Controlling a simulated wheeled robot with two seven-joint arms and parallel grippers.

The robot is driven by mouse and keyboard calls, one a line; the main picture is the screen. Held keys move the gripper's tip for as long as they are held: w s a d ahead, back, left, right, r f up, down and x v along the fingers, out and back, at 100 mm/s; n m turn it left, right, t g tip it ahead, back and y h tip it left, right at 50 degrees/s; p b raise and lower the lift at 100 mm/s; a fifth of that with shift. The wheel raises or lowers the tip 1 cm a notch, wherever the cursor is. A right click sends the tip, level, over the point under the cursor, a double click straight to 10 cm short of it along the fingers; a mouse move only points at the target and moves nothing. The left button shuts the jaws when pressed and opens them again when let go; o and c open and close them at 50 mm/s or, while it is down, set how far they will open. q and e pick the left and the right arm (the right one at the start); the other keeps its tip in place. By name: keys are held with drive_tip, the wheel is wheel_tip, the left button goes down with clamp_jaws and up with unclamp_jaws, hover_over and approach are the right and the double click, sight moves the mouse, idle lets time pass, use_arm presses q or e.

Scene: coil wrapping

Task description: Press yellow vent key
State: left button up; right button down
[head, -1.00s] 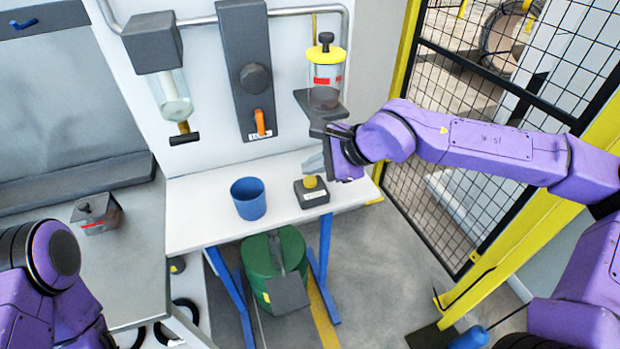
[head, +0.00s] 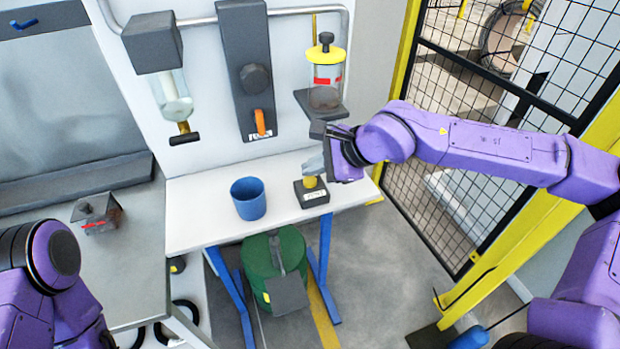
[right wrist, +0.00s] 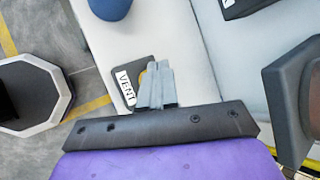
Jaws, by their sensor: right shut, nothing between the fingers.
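The yellow vent key (head: 310,182) is a round button on a small dark box (head: 313,197) with a white label, on the white table. In the right wrist view the shut fingers (right wrist: 158,75) cover most of the key. My left gripper is out of view; only my left arm shows.
A blue cup (head: 248,199) stands left of the box on the white table (head: 200,215). A yellow-lidded jar (head: 327,75) sits on a grey bracket above. A panel with an orange lever (head: 260,122) is on the wall. A green bin (head: 262,262) stands below.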

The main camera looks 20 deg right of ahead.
sight(314, 182)
drive_tip(key=shift+f, duration=0.3)
drive_tip(key=shift+f, duration=0.55)
idle(0.7)
drive_tip(key=shift+r+p, duration=0.95)
drive_tip(key=shift+r, duration=0.05)
wheel_tip(314, 182, up, 5)
drive_tip(key=p, duration=0.5)
drive_tip(key=shift+r+p, duration=0.1)
drive_tip(key=shift+p, duration=0.25)
